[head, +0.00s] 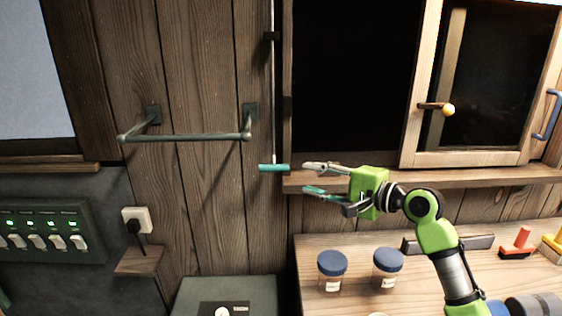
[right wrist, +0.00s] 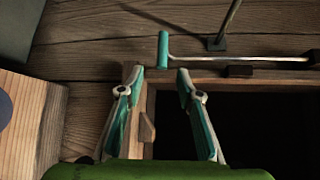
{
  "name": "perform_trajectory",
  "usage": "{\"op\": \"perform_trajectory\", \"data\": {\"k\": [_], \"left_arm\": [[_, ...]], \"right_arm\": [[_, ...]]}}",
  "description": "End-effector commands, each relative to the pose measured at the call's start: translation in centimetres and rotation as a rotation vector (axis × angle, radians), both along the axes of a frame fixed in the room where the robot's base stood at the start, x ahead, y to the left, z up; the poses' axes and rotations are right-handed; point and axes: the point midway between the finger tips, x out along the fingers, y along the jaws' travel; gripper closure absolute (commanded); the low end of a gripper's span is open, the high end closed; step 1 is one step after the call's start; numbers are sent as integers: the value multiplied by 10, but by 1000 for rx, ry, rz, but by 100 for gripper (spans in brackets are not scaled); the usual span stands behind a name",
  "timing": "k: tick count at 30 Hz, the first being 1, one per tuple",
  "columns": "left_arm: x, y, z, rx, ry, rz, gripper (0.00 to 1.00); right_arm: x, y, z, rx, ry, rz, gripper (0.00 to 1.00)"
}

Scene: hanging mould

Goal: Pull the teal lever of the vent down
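The vent's teal lever (head: 273,168) is a short horizontal handle at the lower end of a thin upright rod, left of the dark opening's frame. It also shows in the right wrist view (right wrist: 163,50), just beyond my fingertips. My right gripper (head: 311,177) is open and empty, its fingers pointing left toward the handle. In the right wrist view the fingers (right wrist: 160,72) stand apart, with the handle roughly centred ahead of the gap and not between them. My left gripper is not identifiable in the head view; the vent itself cannot be made out.
A wooden ledge (head: 480,177) runs by my right gripper. A metal rail (head: 185,137) sticks out from the wall at left. Below, a workbench (head: 400,235) holds two blue-lidded jars (head: 332,271). A small window with a yellow knob (head: 448,110) stands at upper right.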

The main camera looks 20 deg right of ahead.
Motion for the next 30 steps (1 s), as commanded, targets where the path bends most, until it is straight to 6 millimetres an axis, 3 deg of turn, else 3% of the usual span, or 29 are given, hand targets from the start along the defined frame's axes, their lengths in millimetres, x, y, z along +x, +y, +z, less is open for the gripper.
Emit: {"op": "perform_trajectory", "data": {"k": [8, 21, 30], "left_arm": [[-1, 1, 11, 1, 2, 0, 15], [0, 0, 35, 0, 1, 0, 15], [0, 0, 40, 0, 1, 0, 15]], "right_arm": [[22, 13, 1, 8, -1, 1, 67], [97, 55, -11, 4, -1, 1, 67], [117, 67, -18, 2, 0, 1, 67]]}}
